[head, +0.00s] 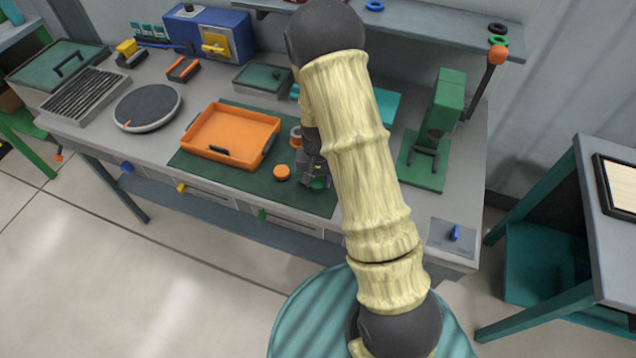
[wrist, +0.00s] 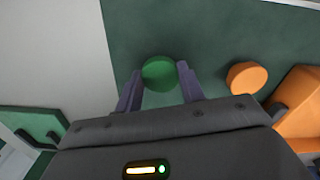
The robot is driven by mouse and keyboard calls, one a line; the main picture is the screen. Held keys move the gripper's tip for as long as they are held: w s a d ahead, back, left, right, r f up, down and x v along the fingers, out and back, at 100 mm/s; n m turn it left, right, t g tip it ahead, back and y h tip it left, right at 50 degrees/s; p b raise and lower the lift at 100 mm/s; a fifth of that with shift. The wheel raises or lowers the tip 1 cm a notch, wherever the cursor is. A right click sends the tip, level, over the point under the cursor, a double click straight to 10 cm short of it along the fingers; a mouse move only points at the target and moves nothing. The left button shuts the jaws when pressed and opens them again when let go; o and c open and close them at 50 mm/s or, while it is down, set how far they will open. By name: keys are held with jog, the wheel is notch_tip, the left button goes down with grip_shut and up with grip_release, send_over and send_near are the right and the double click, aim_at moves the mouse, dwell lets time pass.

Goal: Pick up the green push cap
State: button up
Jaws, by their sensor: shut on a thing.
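The green push cap (wrist: 159,73) is a round disc between the two fingertips of my gripper (wrist: 159,80) in the wrist view. The gripper is shut on it, with one finger on each side. The dark green mat (wrist: 215,30) lies beneath; I cannot tell whether the cap touches it. In the head view the gripper (head: 316,178) is over the right part of the mat, and a bit of the green cap (head: 318,184) shows below it. My arm hides much of that area.
An orange cap (wrist: 246,77) lies on the mat close beside the gripper, also in the head view (head: 282,172). An orange tray (head: 231,133) stands left of it. A green press (head: 434,130) stands to the right. A grey turntable (head: 147,107) is at left.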

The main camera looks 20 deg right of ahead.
aim_at(318, 182)
notch_tip(318, 182, up, 10)
jog(key=b, duration=0.1)
dwell(0.6)
dwell(0.4)
